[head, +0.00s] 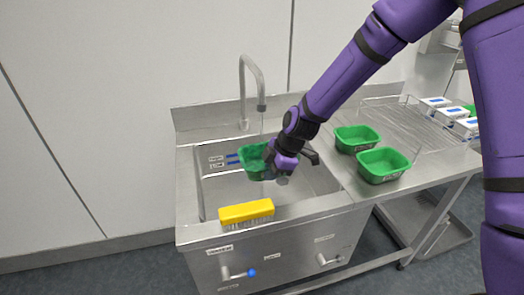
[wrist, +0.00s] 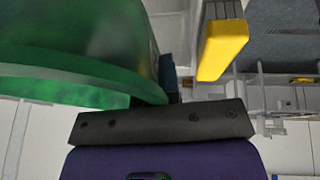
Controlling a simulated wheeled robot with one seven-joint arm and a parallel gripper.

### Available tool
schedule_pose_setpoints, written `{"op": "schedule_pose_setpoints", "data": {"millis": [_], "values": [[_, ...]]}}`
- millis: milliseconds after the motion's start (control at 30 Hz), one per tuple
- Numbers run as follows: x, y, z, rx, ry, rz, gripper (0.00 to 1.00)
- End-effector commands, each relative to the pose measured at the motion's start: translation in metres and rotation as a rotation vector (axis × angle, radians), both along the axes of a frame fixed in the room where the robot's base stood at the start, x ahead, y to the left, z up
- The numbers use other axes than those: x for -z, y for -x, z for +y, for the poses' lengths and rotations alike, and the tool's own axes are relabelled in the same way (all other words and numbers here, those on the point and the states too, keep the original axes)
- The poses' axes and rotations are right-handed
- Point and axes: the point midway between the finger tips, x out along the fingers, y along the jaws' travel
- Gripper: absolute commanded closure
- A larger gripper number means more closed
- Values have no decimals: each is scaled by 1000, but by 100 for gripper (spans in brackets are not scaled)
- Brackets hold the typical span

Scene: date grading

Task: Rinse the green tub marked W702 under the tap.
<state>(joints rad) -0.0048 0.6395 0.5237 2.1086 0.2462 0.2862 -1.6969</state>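A green tub (head: 250,160) is held over the sink basin, below the spout of the tap (head: 252,75). My gripper (head: 272,162) is at its right side and appears shut on its wall. In the wrist view the tub (wrist: 75,50) fills the upper left, with its rim against my gripper (wrist: 168,92). A thin pale line, apparently water, runs down from the spout toward the tub. No marking on this tub can be read.
Two more green tubs (head: 357,138) (head: 383,165) stand on the drainboard to the right. A yellow brush (head: 246,212) lies on the sink's front edge. A wire rack (head: 412,125) and white boxes (head: 467,127) are further right. Lever handles (head: 238,272) project from the front panel.

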Motion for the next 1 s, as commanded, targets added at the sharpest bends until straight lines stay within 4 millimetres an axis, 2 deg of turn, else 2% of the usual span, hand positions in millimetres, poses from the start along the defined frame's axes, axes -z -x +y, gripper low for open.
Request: {"op": "schedule_pose_setpoints", "data": {"millis": [700,1000], "values": [[0,59,-17,1,0,0,100],[0,67,-19,0,0,-1,100]]}}
